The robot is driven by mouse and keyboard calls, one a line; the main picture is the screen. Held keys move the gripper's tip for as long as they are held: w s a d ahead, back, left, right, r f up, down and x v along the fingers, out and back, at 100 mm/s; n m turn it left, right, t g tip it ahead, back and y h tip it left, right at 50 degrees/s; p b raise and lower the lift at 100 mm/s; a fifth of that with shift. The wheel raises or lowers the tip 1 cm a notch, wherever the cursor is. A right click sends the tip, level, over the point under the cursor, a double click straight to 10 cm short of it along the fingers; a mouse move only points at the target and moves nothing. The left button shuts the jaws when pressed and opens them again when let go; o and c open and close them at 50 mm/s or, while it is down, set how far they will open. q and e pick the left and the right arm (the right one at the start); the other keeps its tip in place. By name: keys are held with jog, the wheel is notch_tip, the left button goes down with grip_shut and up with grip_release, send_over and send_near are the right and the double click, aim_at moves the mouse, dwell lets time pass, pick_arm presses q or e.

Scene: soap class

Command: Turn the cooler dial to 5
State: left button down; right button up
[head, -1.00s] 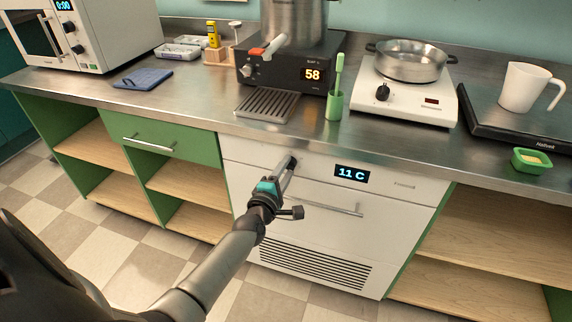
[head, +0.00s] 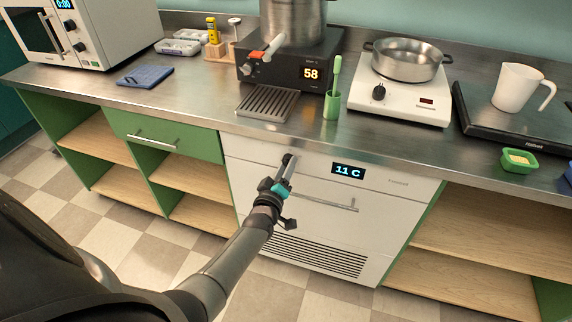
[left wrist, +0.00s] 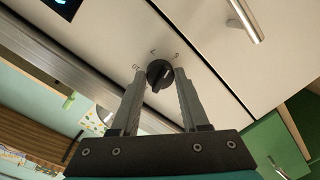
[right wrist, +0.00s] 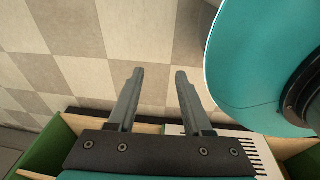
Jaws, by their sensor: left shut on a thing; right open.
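The white cooler (head: 240,150) sits under the steel counter. Its display (head: 348,170) reads 11 C. The black dial (left wrist: 159,76) is on the front panel, left of the display in the head view, where my gripper mostly hides it. The left wrist view shows it between my fingertips, with small printed marks around it; its exact setting is hard to read. My left gripper (left wrist: 160,78) is shut on the dial; it also shows in the head view (head: 287,170). My right gripper (right wrist: 158,75) is open and empty, seen only in the right wrist view above the tiled floor.
The cooler's drawer handle (head: 325,203) sticks out below the dial. Above on the counter are a drip grate (head: 267,103), a green cup with a brush (head: 331,105) and a hot plate (head: 400,100) with a pan. Open shelves flank the cooler.

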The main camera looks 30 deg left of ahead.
pick_arm(q)
jog(key=shift+m+p, duration=0.3)
jog(key=shift+m, duration=0.8)
pick_arm(e)
jog(key=shift+s+a+r, duration=0.15)
jog(key=shift+s+r, duration=0.1)
jog(key=shift+r, duration=0.05)
jog(key=shift+s+a, duration=0.15)
jog(key=shift+s, duration=0.2)
pick_arm(q)
jog(key=shift+c, duration=2)
grip_release()
jog(key=shift+s, duration=0.1)
